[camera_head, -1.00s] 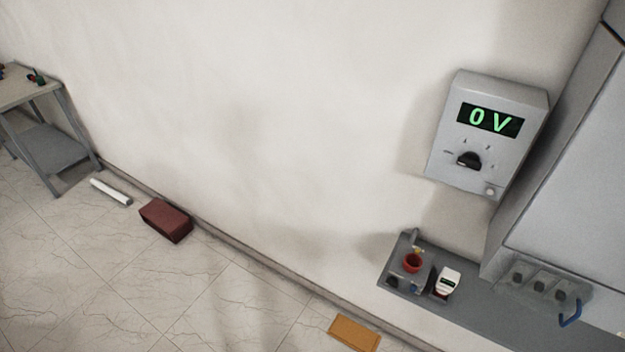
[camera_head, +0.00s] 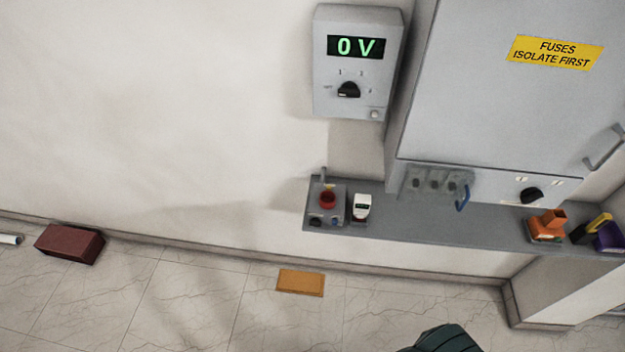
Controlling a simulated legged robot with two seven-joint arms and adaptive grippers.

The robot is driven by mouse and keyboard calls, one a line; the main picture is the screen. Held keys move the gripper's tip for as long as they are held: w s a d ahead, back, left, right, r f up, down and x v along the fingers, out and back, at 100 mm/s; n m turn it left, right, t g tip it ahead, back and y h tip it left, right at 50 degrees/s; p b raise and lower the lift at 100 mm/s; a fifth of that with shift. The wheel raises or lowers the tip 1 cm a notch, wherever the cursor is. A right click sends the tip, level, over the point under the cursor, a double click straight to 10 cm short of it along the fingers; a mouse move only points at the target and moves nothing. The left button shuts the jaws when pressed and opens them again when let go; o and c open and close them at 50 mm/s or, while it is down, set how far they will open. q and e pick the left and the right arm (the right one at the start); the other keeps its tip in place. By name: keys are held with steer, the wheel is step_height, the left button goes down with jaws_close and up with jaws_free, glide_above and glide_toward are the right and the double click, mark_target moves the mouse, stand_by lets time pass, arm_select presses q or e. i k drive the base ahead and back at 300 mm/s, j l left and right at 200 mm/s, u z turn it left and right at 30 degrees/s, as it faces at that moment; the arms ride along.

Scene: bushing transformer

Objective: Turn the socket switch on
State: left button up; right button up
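A grey block of sockets (camera_head: 437,182) sits at the back of the wall shelf, under the large cabinet, with a blue handle (camera_head: 463,197) at its right end. A black rotary knob (camera_head: 531,195) is on the panel to the right of it. A grey wall box (camera_head: 358,62) shows "0 V" in green above another black knob (camera_head: 348,90). I cannot tell which of these is the socket switch, or read its position. Neither gripper can be made out. A dark, cut-off shape (camera_head: 442,340) at the bottom edge is too little seen to name.
The grey shelf (camera_head: 400,226) holds a red-topped control box (camera_head: 327,201), a white meter (camera_head: 362,207), an orange device (camera_head: 548,225) and a purple-and-yellow tool (camera_head: 606,234).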

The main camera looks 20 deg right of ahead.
mark_target(314, 221)
steer(key=i+l, duration=0.1)
steer(key=l, duration=0.25)
steer(key=i+l, duration=0.1)
steer(key=l, duration=0.65)
steer(key=i+l, duration=0.15)
steer(key=l, duration=0.2)
steer(key=z, duration=0.05)
